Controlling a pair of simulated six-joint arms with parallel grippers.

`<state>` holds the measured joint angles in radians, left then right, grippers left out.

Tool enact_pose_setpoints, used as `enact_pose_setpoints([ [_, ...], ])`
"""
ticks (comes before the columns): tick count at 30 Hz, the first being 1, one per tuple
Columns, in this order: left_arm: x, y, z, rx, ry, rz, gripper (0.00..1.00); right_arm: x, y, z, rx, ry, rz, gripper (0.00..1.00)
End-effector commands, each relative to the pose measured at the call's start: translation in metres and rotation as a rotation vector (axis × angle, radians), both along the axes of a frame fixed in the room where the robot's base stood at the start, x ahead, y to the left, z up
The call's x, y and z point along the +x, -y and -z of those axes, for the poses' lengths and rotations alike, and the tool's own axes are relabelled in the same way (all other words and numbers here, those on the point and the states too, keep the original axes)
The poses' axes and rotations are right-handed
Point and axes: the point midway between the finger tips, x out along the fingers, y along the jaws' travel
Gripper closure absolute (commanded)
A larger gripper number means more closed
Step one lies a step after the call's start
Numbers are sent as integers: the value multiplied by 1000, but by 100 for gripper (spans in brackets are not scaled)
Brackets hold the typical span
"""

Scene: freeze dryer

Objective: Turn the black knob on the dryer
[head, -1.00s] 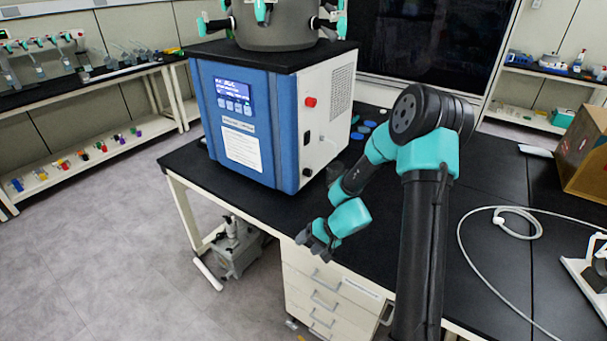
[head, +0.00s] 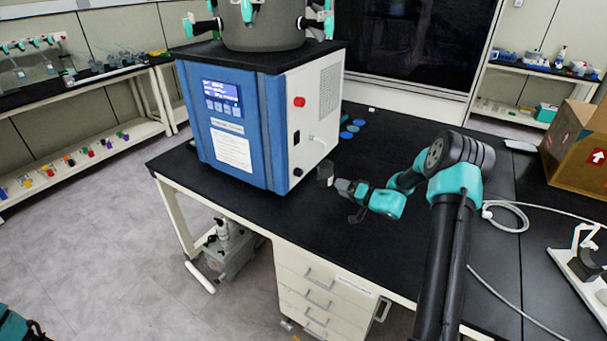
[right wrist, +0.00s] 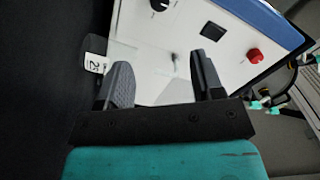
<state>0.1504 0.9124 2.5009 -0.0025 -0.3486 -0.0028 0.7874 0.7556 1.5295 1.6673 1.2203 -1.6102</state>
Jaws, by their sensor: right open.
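The dryer (head: 232,125) is a blue-fronted box with a white right side, standing on the black bench. Its black knob (head: 298,171) is low on the white side. In the right wrist view the knob (right wrist: 159,5) shows at the top edge, partly cut off, with a light pointer mark. My right gripper (head: 347,195) is open and empty, to the right of the knob and apart from it. In the right wrist view its two fingers (right wrist: 158,75) point toward the white panel. Only a teal and black bit of my left arm shows at the bottom left corner of the head view.
A red button (head: 299,101) and a black switch (head: 296,138) sit above the knob. A small grey container (head: 326,170) stands between the gripper and the dryer. Blue discs (head: 352,128) lie behind. A cardboard box (head: 575,150) and white tubing (head: 505,215) are at right.

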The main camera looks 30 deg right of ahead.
Motion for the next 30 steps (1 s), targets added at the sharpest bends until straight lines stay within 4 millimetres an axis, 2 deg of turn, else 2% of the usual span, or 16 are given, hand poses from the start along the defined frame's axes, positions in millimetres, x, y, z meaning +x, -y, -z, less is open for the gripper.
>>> enact_pose_setpoints([
  [5, 0, 0, 0, 0, 0, 0, 100, 7, -4, 0, 0, 0, -2, 39],
  [11, 0, 0, 0, 0, 0, 0, 100, 28, -16, 0, 1, -2, -3, 39],
  [30, 0, 0, 0, 0, 0, 0, 100, 124, -66, 1, 0, -1, -3, 39],
])
